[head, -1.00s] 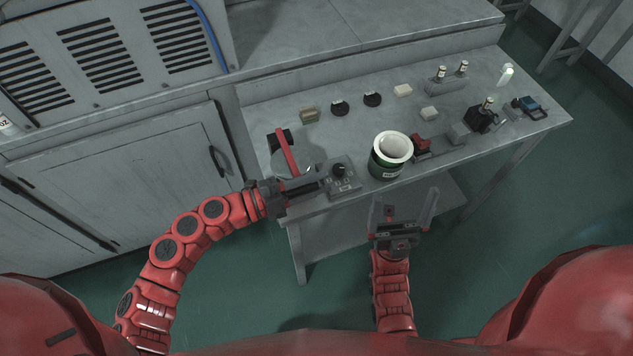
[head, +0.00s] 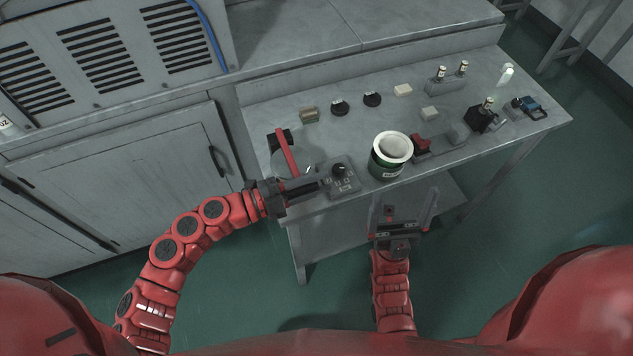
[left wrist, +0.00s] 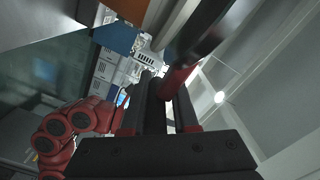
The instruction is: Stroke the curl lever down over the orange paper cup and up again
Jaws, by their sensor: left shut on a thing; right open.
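The red curl lever (head: 287,152) slants over the left end of the table in the head view. My left gripper (head: 318,185) is at its near end, and the left wrist view shows the red bar (left wrist: 178,78) between the dark fingers, which are shut on it. An orange patch (left wrist: 126,9) shows at the top of the left wrist view; I cannot tell if it is the orange paper cup. No orange cup shows clearly in the head view. My right gripper (head: 403,212) is open and empty in front of the table edge.
A grey box with a black knob (head: 339,170) lies beside my left gripper's fingertips. A dark green container with a white rim (head: 388,165) stands near the front edge. Several small blocks, black discs and bottles are spread over the table (head: 375,120) to the right.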

